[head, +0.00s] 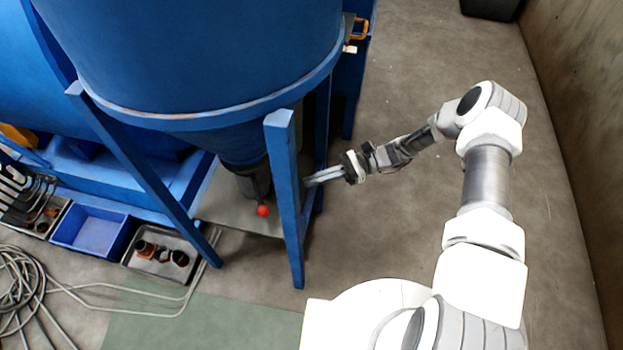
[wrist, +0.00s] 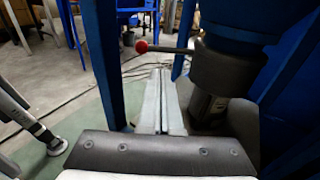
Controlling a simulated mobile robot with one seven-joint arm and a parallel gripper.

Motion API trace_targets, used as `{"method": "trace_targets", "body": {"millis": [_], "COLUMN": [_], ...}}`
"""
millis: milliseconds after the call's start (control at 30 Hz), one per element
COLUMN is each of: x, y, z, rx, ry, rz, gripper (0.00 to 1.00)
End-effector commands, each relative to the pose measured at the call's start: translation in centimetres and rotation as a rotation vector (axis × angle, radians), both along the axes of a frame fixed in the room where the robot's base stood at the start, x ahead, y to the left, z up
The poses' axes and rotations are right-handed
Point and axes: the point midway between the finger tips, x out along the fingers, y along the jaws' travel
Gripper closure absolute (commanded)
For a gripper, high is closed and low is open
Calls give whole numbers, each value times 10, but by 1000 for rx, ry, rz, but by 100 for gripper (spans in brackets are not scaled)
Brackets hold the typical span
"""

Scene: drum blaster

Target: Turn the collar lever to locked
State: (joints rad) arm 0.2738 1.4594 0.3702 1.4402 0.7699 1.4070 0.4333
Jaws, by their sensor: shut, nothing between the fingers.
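The collar lever has a red ball knob (head: 263,210) and sits low under the blue hopper in the head view. In the wrist view its thin rod runs left from the dark collar (wrist: 228,70) to the red knob (wrist: 141,46). The collar (head: 252,180) is partly visible under the hopper cone. My gripper (head: 307,182) is shut and empty, just right of the blue front leg. In the wrist view my gripper's fingers (wrist: 159,74) lie together, pointing toward the lever rod, which appears just above the fingertips. Contact cannot be told.
A blue front leg (head: 284,200) stands between my gripper and the knob in the head view. A blue bin (head: 90,230), a grey tray (head: 160,252) and coiled hose (head: 22,285) lie at left. The floor to the right is clear up to a wall (head: 580,130).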

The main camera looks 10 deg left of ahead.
Motion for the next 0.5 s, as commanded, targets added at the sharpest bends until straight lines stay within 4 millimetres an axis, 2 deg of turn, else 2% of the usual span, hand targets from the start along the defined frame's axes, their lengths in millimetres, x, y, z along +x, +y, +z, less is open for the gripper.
{"method": "trace_targets", "body": {"millis": [300,500], "x": [-33,-45], "y": [61,86], "z": [-6,-8], "rx": [-1,-1], "ry": [1,-2], "rz": [5,3], "gripper": [100,100]}}
